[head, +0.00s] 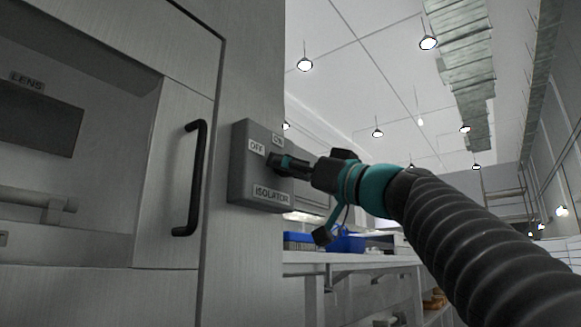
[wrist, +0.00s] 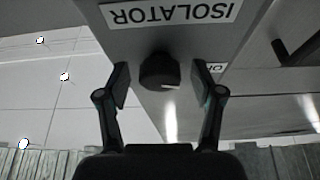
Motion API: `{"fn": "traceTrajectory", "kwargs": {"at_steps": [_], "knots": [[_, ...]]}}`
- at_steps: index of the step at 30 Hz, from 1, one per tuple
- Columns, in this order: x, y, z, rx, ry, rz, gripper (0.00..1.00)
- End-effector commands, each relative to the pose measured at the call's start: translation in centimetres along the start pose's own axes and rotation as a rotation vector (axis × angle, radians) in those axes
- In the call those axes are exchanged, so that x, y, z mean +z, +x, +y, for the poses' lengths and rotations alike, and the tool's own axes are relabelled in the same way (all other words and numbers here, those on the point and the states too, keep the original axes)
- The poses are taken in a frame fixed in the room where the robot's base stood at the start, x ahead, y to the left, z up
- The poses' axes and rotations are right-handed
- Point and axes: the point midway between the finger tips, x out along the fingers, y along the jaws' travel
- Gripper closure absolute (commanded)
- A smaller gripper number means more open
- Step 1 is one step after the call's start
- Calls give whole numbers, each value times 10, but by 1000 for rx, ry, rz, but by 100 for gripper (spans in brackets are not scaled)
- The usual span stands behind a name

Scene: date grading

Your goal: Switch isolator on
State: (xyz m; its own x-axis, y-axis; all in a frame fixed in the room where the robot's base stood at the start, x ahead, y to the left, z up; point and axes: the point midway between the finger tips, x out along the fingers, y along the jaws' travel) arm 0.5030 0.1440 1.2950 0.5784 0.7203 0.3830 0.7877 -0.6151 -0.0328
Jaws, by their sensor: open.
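The isolator (head: 240,190) is a grey box on the side of a metal cabinet. It has an OFF label (head: 257,148) at left, an ON label (head: 278,139) at top and an ISOLATOR label (head: 271,194) at the bottom. In the wrist view, which is upside down, its dark round knob (wrist: 158,70) shows a small white mark at the lower right edge. I cannot tell its setting surely. My gripper (wrist: 161,86) is open, one finger on each side of the knob, with gaps visible. In the head view, my gripper (head: 284,163) hides the knob.
A black vertical cabinet handle (head: 197,178) is just left of the box. Behind my arm, a bench (head: 350,257) carries blue bins (head: 347,243). Lamps hang from the ceiling.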

Motion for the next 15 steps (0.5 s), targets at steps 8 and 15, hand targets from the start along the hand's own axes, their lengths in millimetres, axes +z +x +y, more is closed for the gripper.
{"fn": "traceTrajectory", "kwargs": {"at_steps": [8,15], "knots": [[0,0,0,0,0,0,78],[0,0,0,2,5,0,93]]}}
